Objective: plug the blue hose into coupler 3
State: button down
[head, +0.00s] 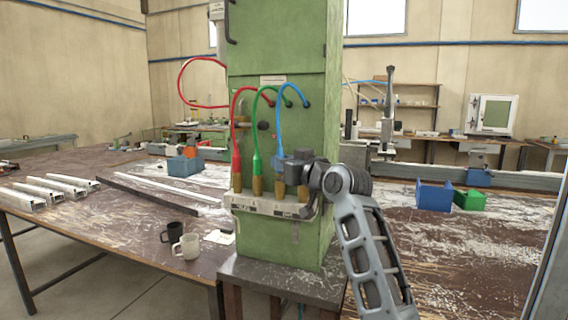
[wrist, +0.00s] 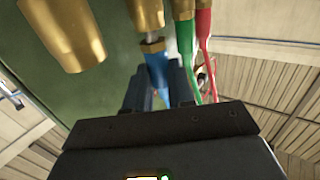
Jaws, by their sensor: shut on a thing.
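The blue hose (head: 280,118) arcs from the green cabinet down to my gripper (head: 287,160). My gripper is shut on the hose's plug end, above the third brass coupler from the left, coupler 3 (head: 280,188). In the wrist view the blue hose (wrist: 158,70) sits between the fingers (wrist: 159,88). Its metal tip points at the mouth of coupler 3 (wrist: 146,14), roughly in line and very close. I cannot tell whether the tip has entered. The fingers partly hide the plug in the head view.
The red hose (head: 236,135) and green hose (head: 256,135) stand in the two couplers to the left. An empty fourth coupler (wrist: 62,32) is beside coupler 3. Mugs (head: 188,246) are on the bench at left; a blue bin (head: 434,196) is at right.

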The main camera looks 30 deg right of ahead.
jog(key=shift+f+b, duration=0.4)
jog(key=shift+f, duration=0.25)
dwell(0.4)
jog(key=c, duration=0.9)
grip_release()
jog(key=shift+s+d+p, duration=0.1)
jog(key=shift+s+p, duration=0.8)
jog(key=shift+s, duration=3.6)
